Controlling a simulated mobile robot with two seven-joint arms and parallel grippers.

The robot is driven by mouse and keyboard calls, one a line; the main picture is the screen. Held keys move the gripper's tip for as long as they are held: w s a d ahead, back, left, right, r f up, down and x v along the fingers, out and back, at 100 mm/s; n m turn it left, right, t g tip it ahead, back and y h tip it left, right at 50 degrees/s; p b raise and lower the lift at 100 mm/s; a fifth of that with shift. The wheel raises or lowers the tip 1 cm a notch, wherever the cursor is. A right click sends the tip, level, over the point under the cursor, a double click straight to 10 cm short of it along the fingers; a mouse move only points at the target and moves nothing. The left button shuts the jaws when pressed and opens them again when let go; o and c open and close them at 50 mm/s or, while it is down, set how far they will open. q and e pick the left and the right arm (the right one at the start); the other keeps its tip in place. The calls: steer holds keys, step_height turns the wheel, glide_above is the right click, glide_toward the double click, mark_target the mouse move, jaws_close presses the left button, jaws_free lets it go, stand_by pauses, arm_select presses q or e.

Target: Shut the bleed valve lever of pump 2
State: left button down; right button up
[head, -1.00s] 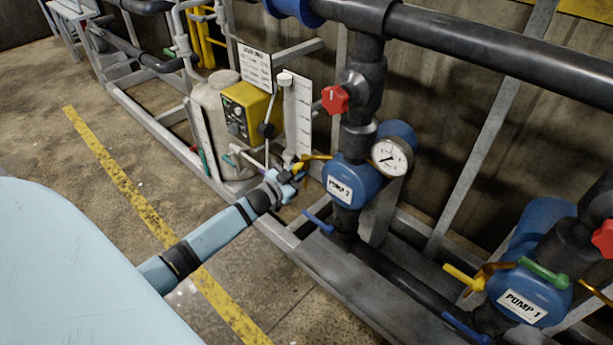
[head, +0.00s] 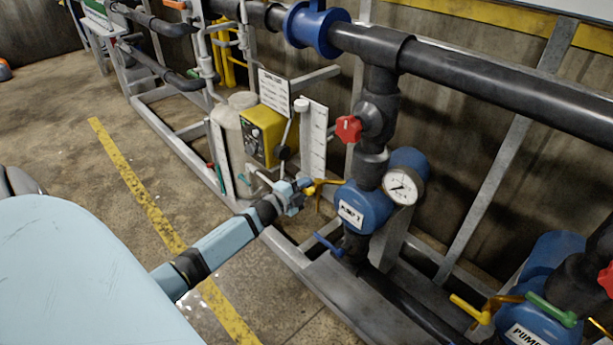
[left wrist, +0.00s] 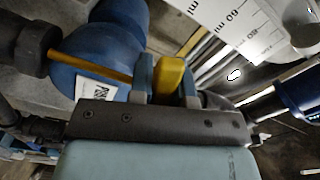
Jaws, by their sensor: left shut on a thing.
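Pump 2 (head: 364,208) is the blue pump body with a white label and a round gauge (head: 402,187), right of centre in the head view. A yellow lever (head: 326,182) sticks out from its left side. My left gripper (head: 306,189) is shut on this yellow lever. In the left wrist view the lever's yellow end (left wrist: 169,76) sits between the two fingers, with an orange-yellow rod (left wrist: 95,66) running left across the blue pump. A blue lever (head: 329,244) is lower on pump 2, and a red knob (head: 349,129) is above it. My right gripper is not in view.
A yellow control box (head: 262,135), a pale tank (head: 232,118) and a white scale plate (head: 314,137) stand close behind my left gripper. The grey frame rail (head: 285,250) runs below. Pump 1 (head: 533,325), with yellow and green levers, is at lower right.

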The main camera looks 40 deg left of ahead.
arm_select(q)
steer(key=shift+a+r+m, duration=0.1)
steer(key=shift+r+m, duration=0.25)
steer(key=shift+m, duration=0.65)
steer(key=shift+r+m, duration=0.3)
steer(key=shift+m, duration=0.7)
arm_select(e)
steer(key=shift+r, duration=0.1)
arm_select(q)
steer(key=c, duration=1.1)
jaws_free()
steer(key=shift+o, duration=0.2)
steer(key=shift+s, duration=0.1)
steer(key=s+a+p, duration=0.1)
steer(key=s, duration=1.2)
steer(key=shift+s+p, duration=0.3)
steer(key=shift+p, duration=0.05)
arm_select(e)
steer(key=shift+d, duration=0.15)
